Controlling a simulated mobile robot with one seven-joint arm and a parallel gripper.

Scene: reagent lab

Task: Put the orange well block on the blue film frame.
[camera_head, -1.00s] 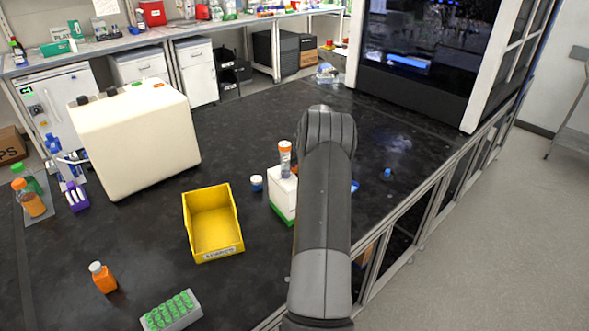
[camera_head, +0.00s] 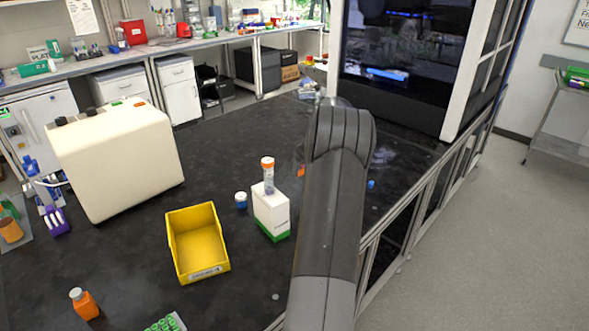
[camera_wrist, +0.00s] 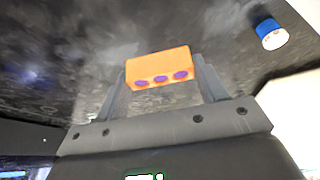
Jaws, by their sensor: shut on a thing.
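The orange well block (camera_wrist: 158,66), with a row of purple wells on its near face, is held between the two fingers of my gripper (camera_wrist: 160,72) in the wrist view. In the head view, a small orange patch (camera_head: 301,171) shows at the left edge of my arm, probably the same block; my gripper is hidden behind the arm there. I cannot pick out the blue film frame with certainty. A flat blue item (camera_head: 387,75) shows inside the glass-fronted cabinet, too small to identify.
The jar also shows in the wrist view (camera_wrist: 271,34). Dark bench beyond is mostly clear. The cabinet (camera_head: 405,60) stands behind.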

